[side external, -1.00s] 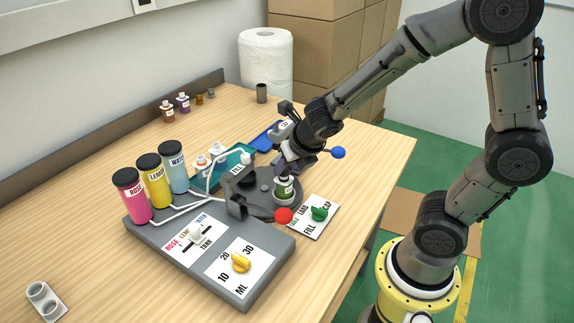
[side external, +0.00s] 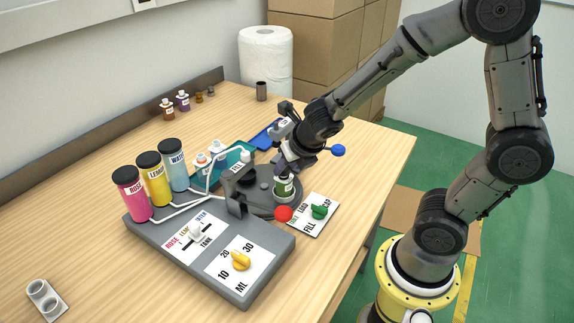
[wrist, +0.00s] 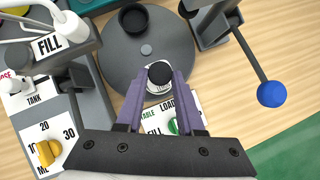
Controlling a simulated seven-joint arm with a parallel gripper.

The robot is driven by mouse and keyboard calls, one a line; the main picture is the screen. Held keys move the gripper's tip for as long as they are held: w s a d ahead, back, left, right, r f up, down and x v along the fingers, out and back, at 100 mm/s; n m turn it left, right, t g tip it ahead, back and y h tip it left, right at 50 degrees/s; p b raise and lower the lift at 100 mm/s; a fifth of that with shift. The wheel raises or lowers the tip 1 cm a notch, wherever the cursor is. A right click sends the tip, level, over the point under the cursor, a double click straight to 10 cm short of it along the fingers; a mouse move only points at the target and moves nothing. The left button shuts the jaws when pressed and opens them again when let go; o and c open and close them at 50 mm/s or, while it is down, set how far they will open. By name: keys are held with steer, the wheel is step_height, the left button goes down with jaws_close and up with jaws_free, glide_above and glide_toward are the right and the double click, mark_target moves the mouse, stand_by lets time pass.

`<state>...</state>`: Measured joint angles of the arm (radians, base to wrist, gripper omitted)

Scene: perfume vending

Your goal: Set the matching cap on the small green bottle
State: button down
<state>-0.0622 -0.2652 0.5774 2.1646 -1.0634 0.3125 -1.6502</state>
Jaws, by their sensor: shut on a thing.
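The small green bottle (side external: 284,187) stands upright on the round dark turntable (side external: 263,210), with a white label on its side. It also shows in the wrist view as a white label edge (wrist: 156,90) below the fingertips. My gripper (wrist: 159,76) points down over the bottle, its purple fingers shut on a round black cap (wrist: 160,70). In the side view my gripper (side external: 284,170) is right above the bottle's neck. The fingers hide where cap and neck meet, so I cannot tell whether the cap is seated.
The turntable has an empty dark cup (wrist: 133,18). A blue-balled lever (side external: 337,151) is close to my gripper's right. A red ball (side external: 284,213) and a green knob (side external: 319,212) are in front. The grey filling station (side external: 210,255) with pink, yellow and blue tanks is at left.

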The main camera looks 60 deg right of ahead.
steer(key=shift+f, duration=0.1)
jaws_free()
stand_by(0.7)
step_height(320, 180, up, 8)
steer(key=shift+f, duration=0.2)
stand_by(1.0)
